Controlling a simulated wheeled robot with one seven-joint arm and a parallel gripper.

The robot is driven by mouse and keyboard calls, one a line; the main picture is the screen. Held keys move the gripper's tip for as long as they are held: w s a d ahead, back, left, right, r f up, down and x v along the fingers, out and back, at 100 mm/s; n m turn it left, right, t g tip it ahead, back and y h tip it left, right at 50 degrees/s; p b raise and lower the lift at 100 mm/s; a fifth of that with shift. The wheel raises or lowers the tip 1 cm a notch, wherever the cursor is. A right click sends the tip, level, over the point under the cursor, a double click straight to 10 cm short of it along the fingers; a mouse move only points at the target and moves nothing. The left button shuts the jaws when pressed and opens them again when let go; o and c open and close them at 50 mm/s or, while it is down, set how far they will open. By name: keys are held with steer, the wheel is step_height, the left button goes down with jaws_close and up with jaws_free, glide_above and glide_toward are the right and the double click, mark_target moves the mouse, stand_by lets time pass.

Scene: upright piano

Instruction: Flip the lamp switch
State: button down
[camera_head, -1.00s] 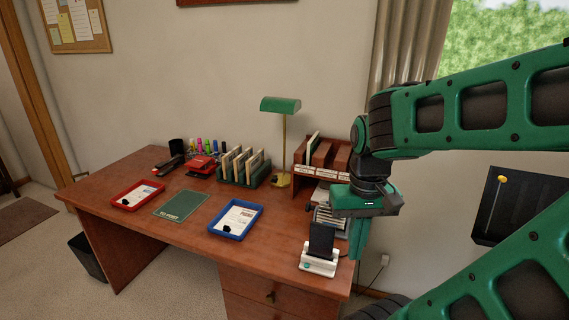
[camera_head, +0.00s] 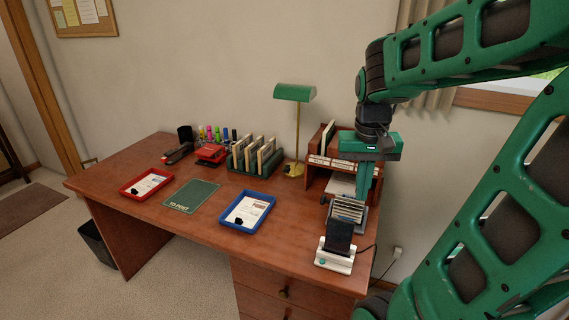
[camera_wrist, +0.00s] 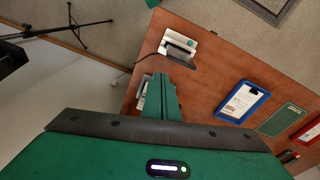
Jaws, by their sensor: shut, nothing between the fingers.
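The desk lamp has a green shade (camera_head: 295,92) on a thin brass stem, and its yellow base (camera_head: 293,169) stands at the back of the desk, left of the wooden organizer. The switch is too small to make out in the head view, and the lamp does not show in the wrist view. My gripper (camera_head: 363,196) is shut and empty, pointing down over the right end of the desk, in front of the organizer and to the right of the lamp. Its closed fingers also show in the wrist view (camera_wrist: 162,92).
The wooden organizer (camera_head: 316,178) stands right of the lamp. A card rack (camera_head: 349,209) and a phone dock (camera_head: 335,261) sit near my gripper. A green file rack (camera_head: 240,164) is left of the lamp. Red (camera_head: 123,190) and blue (camera_head: 265,203) trays lie in front.

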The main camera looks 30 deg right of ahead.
steer(key=w+d+r, duration=0.1)
steer(key=w+d, duration=0.2)
steer(key=w, duration=0.7)
steer(key=m+t+h, duration=0.3)
glide_above(287, 168)
steer(key=s+a, duration=0.4)
steer(key=a, duration=0.1)
step_height(287, 168, down, 7)
steer(key=shift+w+d, duration=0.15)
steer(key=shift+w, duration=0.05)
steer(key=x, duration=1.4)
steer(key=shift+s, duration=0.25)
